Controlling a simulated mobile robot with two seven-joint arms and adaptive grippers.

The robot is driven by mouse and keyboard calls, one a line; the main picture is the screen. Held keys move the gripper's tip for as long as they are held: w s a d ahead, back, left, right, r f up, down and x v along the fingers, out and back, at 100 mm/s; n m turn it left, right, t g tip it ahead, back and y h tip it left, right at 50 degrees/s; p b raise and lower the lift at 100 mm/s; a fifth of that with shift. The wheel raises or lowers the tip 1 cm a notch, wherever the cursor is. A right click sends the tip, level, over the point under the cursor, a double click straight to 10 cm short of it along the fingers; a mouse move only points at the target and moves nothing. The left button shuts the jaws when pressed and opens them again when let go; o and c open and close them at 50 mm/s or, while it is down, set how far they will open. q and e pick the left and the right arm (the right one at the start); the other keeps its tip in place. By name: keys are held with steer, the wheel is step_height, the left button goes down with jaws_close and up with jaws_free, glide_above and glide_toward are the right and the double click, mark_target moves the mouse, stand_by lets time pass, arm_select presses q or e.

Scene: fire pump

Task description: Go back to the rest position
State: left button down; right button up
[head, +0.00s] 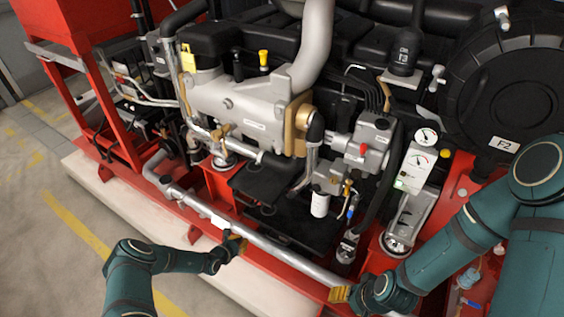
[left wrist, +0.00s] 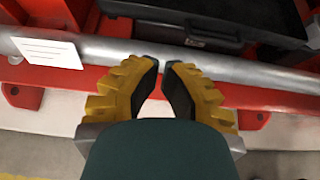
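My left gripper (head: 236,246) is beside the grey pipe rail (head: 270,247) at the front of the pump skid. In the left wrist view, its two yellow, ridged fingers with dark pads (left wrist: 162,65) are a little apart, with a narrow gap and nothing between them. The grey pipe (left wrist: 255,71) runs across behind the fingertips; I cannot tell if they touch it. My right gripper (head: 340,294) is by the right end of the rail, its yellow fingers seen from the side. Whether it is open or shut is unclear.
The pump engine (head: 240,105) fills the middle, with gauges (head: 425,137) and a round black housing (head: 505,95) at the right. The red skid frame (head: 115,170) stands on a pale plinth (head: 150,215). Bare floor (head: 45,255) with yellow lines is free at the lower left.

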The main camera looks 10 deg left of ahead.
arm_select(q)
steer(key=s+d+r+m+g+h, duration=0.2)
steer(key=s+d+r+m+g, duration=0.25)
steer(key=d+m, duration=0.3)
steer(key=s+d+r+m+g+h, duration=0.2)
steer(key=s+d+r+m+g, duration=0.3)
steer(key=d, duration=0.4)
steer(key=s+d+r+m+y, duration=0.2)
steer(key=s+r+m+y, duration=0.2)
steer(key=s+r+m, duration=1.1)
steer(key=m, duration=0.2)
steer(key=shift+d+r+m, duration=0.15)
steer(key=shift+r+m, duration=0.1)
steer(key=shift+m, duration=0.1)
